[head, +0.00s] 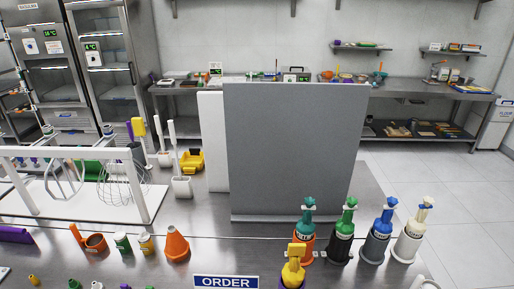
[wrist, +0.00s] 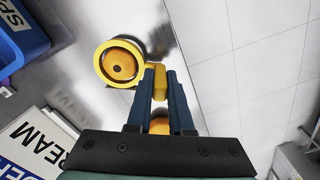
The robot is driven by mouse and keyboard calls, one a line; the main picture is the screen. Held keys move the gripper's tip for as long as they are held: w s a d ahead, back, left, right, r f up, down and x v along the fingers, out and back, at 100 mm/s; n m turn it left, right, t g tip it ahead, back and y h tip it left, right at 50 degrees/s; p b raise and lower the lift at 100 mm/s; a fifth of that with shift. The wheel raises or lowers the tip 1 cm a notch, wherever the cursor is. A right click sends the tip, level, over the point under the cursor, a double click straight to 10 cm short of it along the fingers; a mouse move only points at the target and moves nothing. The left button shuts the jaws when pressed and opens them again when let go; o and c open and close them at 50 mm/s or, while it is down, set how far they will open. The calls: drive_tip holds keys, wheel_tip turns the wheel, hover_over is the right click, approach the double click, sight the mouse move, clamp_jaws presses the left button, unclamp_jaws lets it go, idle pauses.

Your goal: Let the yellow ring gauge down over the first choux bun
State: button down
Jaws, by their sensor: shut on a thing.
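The yellow ring gauge (wrist: 103,62) is in the wrist view, its round opening facing me. My gripper (wrist: 158,72) is shut on the gauge's yellow block-like grip at the ring's right. A golden-brown choux bun (wrist: 119,66) with a dark spot shows inside the ring's opening. From this angle I cannot tell whether the ring is around the bun or still above it. Another orange-brown round thing (wrist: 160,125) shows between my fingers, mostly hidden by them. I cannot make out the ring or my gripper in the head view.
In the wrist view a blue bin (wrist: 22,40) and lettered white signs (wrist: 40,140) lie to the left. In the head view, bottles (head: 340,240) stand at the right, a grey panel (head: 295,150) behind, and an orange cone (head: 176,245) at the left.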

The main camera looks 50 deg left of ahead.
drive_tip(key=shift+r+p, duration=3.05)
drive_tip(key=shift+r, duration=0.15)
